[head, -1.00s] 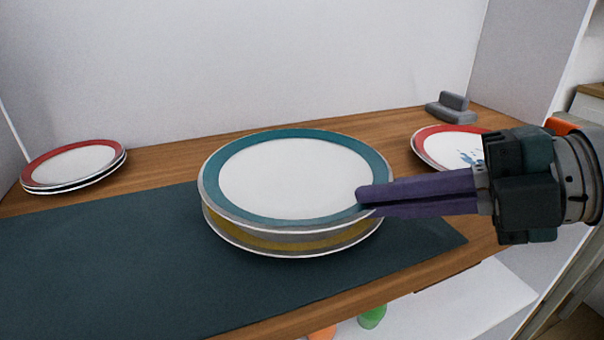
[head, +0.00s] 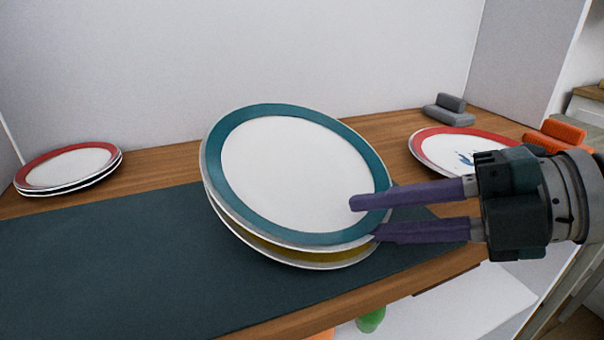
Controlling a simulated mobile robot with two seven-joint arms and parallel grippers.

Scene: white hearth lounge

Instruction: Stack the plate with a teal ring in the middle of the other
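The plate with a teal ring (head: 297,170) lies on top of a plate with a yellow ring (head: 262,246) on the dark mat. Both plates are tilted, with the far left side raised and the near right side low. Only the near edge of the yellow-ringed plate shows, so how well the two are centred is hard to tell. My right gripper (head: 365,220) is at their right rim with its purple fingers spread. The upper finger is over the teal plate's face, and the lower one is at the rim edge. My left gripper is not in view.
A stack of red-rimmed plates (head: 69,168) stands at the left. Another red-rimmed plate (head: 436,148) lies at the right, near a grey holder (head: 449,110) and an orange one (head: 555,134). The dark mat (head: 100,260) is bare at left. A wall stands behind.

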